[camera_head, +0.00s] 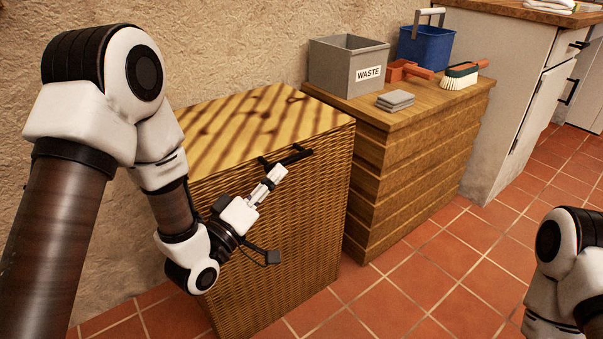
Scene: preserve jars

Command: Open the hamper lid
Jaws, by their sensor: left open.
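The wicker hamper (315,220) stands against the wall in the middle of the view. Its striped yellow-brown lid (262,122) lies flat and closed on top. A dark handle (292,157) sits at the lid's front edge. My left gripper (278,172) is in front of the hamper, with its fingertips just below and close to the handle. It is open; whether it touches the handle I cannot tell. My right arm shows at the lower right edge, but its gripper is out of view.
A wooden chest (420,170) stands right beside the hamper. It carries a grey waste bin (335,70), a blue bucket (425,48), an orange dustpan (405,70), grey cloths (395,101) and a brush (460,77). Tiled floor (430,280) in front is clear.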

